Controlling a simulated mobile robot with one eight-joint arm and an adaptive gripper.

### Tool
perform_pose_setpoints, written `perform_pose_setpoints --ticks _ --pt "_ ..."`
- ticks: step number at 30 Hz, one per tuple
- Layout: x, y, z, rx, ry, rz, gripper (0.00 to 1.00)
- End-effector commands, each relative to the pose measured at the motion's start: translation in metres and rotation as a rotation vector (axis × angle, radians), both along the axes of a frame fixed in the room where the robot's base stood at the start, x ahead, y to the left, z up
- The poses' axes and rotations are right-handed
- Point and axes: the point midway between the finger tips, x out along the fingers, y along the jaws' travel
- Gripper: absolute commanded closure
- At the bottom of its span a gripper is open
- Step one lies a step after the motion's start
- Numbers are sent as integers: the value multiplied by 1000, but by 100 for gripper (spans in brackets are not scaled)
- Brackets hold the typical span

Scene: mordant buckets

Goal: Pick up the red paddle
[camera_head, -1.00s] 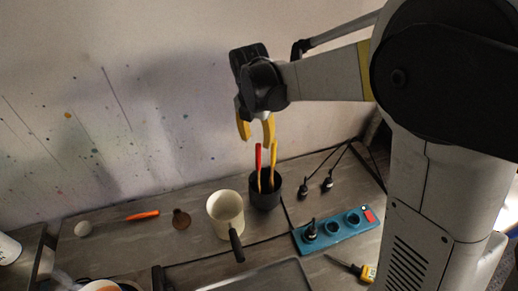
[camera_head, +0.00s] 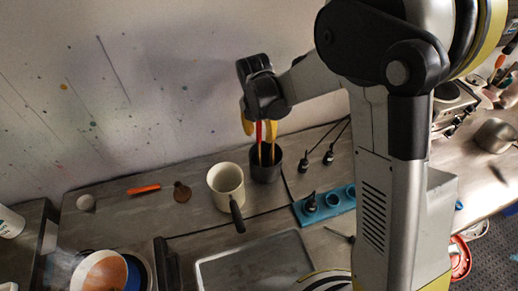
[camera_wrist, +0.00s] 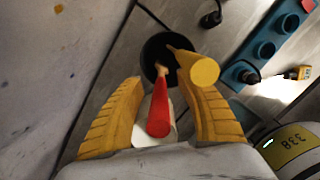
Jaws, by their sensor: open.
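The red paddle (camera_head: 259,135) stands in a black cup (camera_head: 267,167) on the table, its red handle up. A yellow-handled tool (camera_head: 272,148) stands in the same cup. My gripper (camera_head: 258,129) is open above the cup, pointing down. In the wrist view the red paddle (camera_wrist: 159,112) shows between the two yellow fingers (camera_wrist: 160,88), with a gap on both sides. The yellow handle (camera_wrist: 203,71) lies at the right finger and overlaps it in the picture. I cannot tell whether they touch. The paddle's lower end is inside the black cup (camera_wrist: 150,53).
A cream pot (camera_head: 226,184) with a dark handle stands just left of the cup. A teal block with sockets (camera_head: 325,204) lies to the right, with dark plugs (camera_head: 303,162) behind it. An orange-handled tool (camera_head: 144,189) and a brown disc (camera_head: 182,193) lie at left.

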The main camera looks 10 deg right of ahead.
Motion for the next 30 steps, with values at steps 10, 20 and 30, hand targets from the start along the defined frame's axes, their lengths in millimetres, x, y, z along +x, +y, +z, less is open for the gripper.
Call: perform_pose_setpoints --ticks 10,20,30 --pt "0 0 0 0 0 0 100" --pt "0 0 3 0 0 0 100" --pt "0 0 49 0 0 0 100"
